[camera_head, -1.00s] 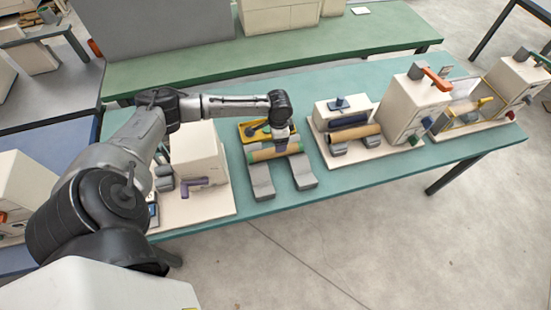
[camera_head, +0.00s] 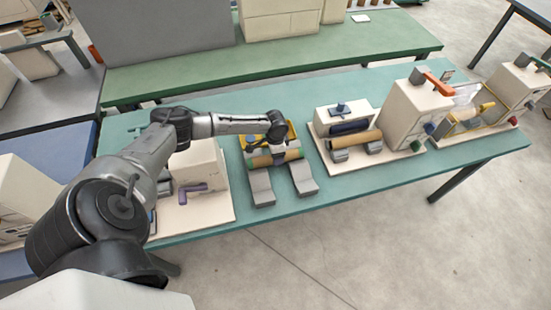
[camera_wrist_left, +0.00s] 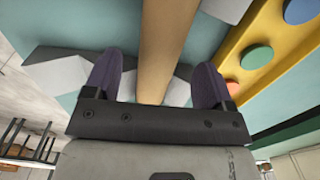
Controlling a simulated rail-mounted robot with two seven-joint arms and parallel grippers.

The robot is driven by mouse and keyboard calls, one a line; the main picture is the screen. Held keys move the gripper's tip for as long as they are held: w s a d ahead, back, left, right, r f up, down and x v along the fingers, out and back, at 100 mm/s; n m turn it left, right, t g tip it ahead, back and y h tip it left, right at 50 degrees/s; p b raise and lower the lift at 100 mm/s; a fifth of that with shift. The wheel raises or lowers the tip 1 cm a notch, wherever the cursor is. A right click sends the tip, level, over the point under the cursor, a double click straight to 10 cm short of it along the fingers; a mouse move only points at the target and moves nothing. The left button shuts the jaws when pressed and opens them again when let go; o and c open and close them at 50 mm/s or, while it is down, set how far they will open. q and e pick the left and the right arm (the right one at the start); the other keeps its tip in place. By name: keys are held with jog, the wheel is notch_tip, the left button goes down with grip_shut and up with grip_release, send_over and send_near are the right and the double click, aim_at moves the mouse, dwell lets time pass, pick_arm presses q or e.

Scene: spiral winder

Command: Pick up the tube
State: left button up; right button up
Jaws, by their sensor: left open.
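A tan cardboard tube (camera_head: 293,155) with a greenish end rests across two grey sloped supports (camera_head: 262,185) on the teal table. My left gripper (camera_head: 279,158) is over the middle of this tube, pointing down. In the left wrist view, its two purple fingers (camera_wrist_left: 155,85) are open, with the tube (camera_wrist_left: 166,40) running between them. Gaps show on both sides of the tube, and the fingers are not closed on it. The gripper hides the middle of the tube in the head view. My right gripper is not in view.
A yellow panel with coloured buttons (camera_wrist_left: 257,57) stands close beside the tube. A white machine (camera_head: 400,108) with another brown tube (camera_head: 355,140) stands to the right. A white box machine (camera_head: 200,165) with a purple handle is on the left. The table front (camera_head: 240,212) is clear.

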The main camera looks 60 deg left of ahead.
pick_arm(q)
jog(key=shift+f, duration=1.9)
jog(key=c, duration=1)
